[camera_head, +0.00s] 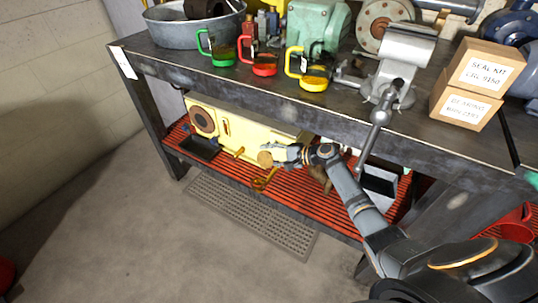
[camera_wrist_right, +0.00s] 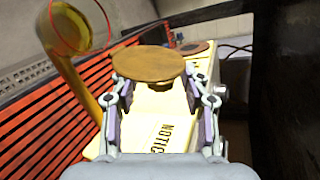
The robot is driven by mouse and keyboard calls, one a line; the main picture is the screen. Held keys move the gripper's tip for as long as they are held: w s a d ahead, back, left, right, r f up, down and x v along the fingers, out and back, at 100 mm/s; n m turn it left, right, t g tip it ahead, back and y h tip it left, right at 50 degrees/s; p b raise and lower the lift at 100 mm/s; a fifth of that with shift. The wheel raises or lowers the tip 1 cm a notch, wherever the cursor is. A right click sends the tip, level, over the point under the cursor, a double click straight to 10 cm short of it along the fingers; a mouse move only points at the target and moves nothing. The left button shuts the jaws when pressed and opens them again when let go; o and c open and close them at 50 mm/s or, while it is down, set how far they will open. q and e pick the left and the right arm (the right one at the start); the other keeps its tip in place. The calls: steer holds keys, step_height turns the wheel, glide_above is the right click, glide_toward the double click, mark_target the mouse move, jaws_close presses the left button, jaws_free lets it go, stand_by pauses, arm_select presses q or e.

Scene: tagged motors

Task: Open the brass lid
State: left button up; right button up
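The brass lid (camera_head: 265,158) is a small round disc at the near right end of the pale yellow machine (camera_head: 235,131) on the lower shelf. In the right wrist view the lid (camera_wrist_right: 148,63) looks flat and lies just beyond the fingertips. My right gripper (camera_head: 280,155) reaches in beside the lid. In its wrist view the gripper (camera_wrist_right: 160,92) has its fingers wide apart with nothing clamped between them. The left fingertip overlaps the lid's edge in the picture; I cannot tell whether it touches. My left gripper is out of view.
An amber cup-like fitting on a yellow pipe (camera_wrist_right: 75,40) stands left of the lid. The bench top (camera_head: 160,62) overhangs the shelf and holds several mugs, a vise (camera_head: 395,70) and boxes (camera_head: 470,85). A red slatted shelf (camera_head: 315,199) lies below. A grating (camera_head: 250,215) lies on the floor.

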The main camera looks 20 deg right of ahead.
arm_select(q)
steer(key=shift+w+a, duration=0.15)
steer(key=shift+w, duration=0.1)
arm_select(e)
steer(key=v, duration=1.2)
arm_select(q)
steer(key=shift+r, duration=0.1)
arm_select(e)
steer(key=shift+r, duration=0.1)
